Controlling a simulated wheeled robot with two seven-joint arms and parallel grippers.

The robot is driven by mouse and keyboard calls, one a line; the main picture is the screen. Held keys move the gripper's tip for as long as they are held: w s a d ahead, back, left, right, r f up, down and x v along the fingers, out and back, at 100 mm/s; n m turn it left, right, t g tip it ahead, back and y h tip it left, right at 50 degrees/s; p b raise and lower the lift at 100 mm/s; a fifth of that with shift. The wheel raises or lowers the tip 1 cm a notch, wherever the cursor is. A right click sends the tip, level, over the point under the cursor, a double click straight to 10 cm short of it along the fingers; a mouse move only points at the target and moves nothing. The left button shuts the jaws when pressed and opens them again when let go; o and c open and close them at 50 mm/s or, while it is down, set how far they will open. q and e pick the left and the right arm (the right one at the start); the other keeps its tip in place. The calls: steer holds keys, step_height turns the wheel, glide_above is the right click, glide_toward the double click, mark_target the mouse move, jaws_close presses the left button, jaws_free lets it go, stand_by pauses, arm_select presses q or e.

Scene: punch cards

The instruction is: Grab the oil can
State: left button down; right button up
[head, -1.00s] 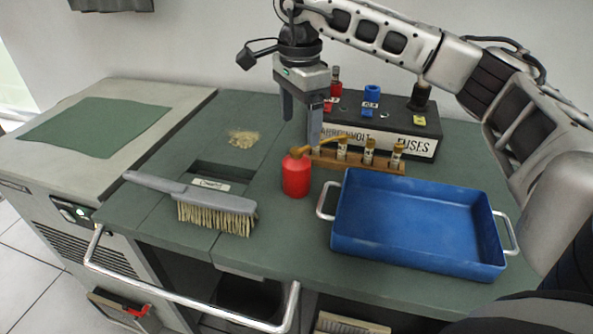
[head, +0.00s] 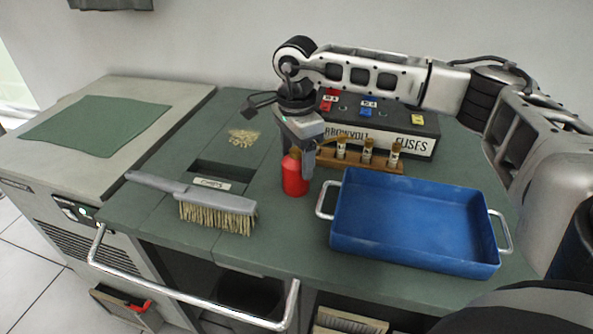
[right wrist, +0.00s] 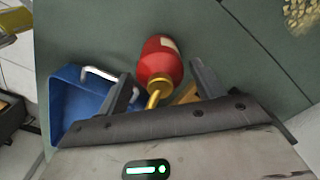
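The oil can (head: 295,179) is red with a brass spout and stands upright on the green bench top, left of the blue tray. In the right wrist view the can (right wrist: 160,57) lies ahead between the fingers, its spout pointing back toward the gripper. My right gripper (head: 298,160) is low over the top of the can, and one finger hides part of the spout. The wrist view shows its fingers (right wrist: 163,82) apart, with space on both sides of the can. My left gripper is not in view.
A blue tray (head: 415,218) with metal handles stands right of the can. Behind are a wooden rack of fuses (head: 378,164) and a black fuse box (head: 385,139). A brush (head: 215,207) and a pile of crumbs (head: 243,137) lie to the left.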

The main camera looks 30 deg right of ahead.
steer(key=c, duration=0.8)
steer(key=shift+c, duration=0.2)
steer(key=shift+r, duration=0.2)
